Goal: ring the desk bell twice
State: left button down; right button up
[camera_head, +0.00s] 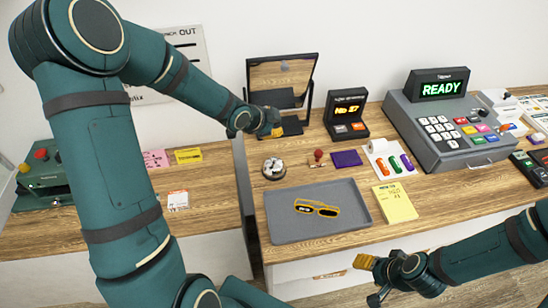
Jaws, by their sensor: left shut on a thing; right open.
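I cannot make out a desk bell for certain. A small round dark-rimmed thing (273,168) with silvery white lumps stands on the wooden counter behind the grey tray; it may be a dish or the bell. My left gripper (271,128) reaches over the counter behind it, in front of the black-framed mirror. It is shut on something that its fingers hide. My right gripper (366,273) is open and empty, low in front of the counter's front edge.
The grey tray (285,225) holds yellow-framed glasses (317,208). The mirror (283,72), a black number display (347,110) and a cash register (430,118) stand at the back. A red-knobbed stamp (318,156) and a yellow pad (395,203) lie nearby.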

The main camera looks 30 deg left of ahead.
aim_at(274, 160)
pick_arm(q)
jog(key=shift+f, duration=0.1)
notch_tip(274, 160, down, 9)
jog(key=b, duration=0.8)
dwell(1.1)
jog(key=shift+f+b, duration=0.25)
jog(key=shift+b, duration=0.15)
jog(key=shift+f+b, duration=0.45)
dwell(0.7)
jog(key=shift+r, duration=0.1)
jog(key=shift+r+p, duration=0.75)
jog(key=shift+r, duration=0.1)
